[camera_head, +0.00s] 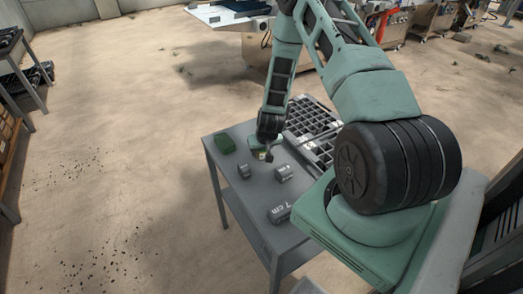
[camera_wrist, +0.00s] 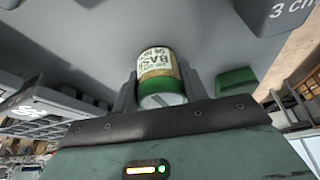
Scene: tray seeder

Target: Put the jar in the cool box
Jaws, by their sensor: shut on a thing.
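My gripper (camera_head: 264,150) is shut on a small jar (camera_wrist: 158,75) with a tan and white label, a dark top edge and a pale, green-edged near end. In the head view, the jar (camera_head: 260,155) is small and partly hidden by the gripper, over the grey table. I cannot tell whether it touches the table. A green thing also shows right of the jar in the wrist view (camera_wrist: 236,81). I cannot tell for sure whether this is the cool box.
Grey blocks stand on the grey table (camera_head: 232,180): one marked 7 cm (camera_head: 280,213), two smaller ones (camera_head: 285,173) (camera_head: 244,171). Gridded seed trays (camera_head: 312,122) fill the table's right side, beside my arm. Bare table lies along the left edge.

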